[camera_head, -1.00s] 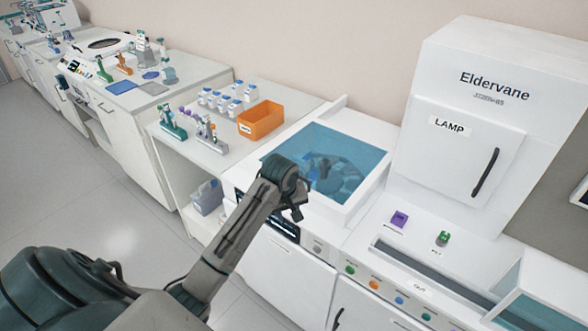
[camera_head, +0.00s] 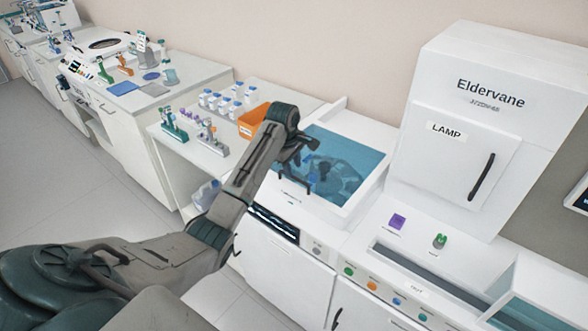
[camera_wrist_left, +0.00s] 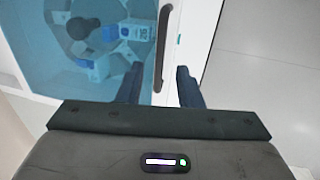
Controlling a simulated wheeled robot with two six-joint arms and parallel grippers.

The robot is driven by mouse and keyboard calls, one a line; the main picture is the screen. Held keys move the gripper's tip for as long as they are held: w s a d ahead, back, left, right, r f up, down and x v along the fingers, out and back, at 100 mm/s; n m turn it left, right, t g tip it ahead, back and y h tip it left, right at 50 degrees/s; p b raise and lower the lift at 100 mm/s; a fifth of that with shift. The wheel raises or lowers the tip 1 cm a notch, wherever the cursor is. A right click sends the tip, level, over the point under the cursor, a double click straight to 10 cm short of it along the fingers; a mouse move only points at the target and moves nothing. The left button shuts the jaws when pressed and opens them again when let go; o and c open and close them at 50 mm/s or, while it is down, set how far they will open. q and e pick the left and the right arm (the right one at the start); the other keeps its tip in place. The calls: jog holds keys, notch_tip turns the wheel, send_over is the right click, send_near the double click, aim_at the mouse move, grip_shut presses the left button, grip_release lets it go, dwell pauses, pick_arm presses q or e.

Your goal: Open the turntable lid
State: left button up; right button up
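The turntable lid (camera_head: 350,155) is a blue see-through pane in a white frame, lying shut over the machine in the head view. The grey turntable shows through it. My left gripper (camera_head: 298,168) is over the lid's front-left part in the head view. In the left wrist view my left gripper (camera_wrist_left: 161,78) is open, its two dark fingers apart. The dark bar handle (camera_wrist_left: 163,45) of the lid lies between and just beyond the fingers, and I cannot tell whether they touch it. My right gripper is not in view.
The white lamp cabinet (camera_head: 455,150) stands right of the lid. An orange bin (camera_head: 252,122) and several white bottles are on the counter to the left. The floor at left is clear.

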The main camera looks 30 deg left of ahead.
aim_at(294, 178)
pick_arm(q)
jog(key=shift+w+f+p, duration=0.2)
jog(key=shift+f+p, duration=0.05)
jog(key=shift+f, duration=0.8)
jog(key=shift+w+f+p, duration=0.15)
jog(key=shift+f+p, duration=0.05)
jog(key=shift+f, duration=0.8)
grip_shut()
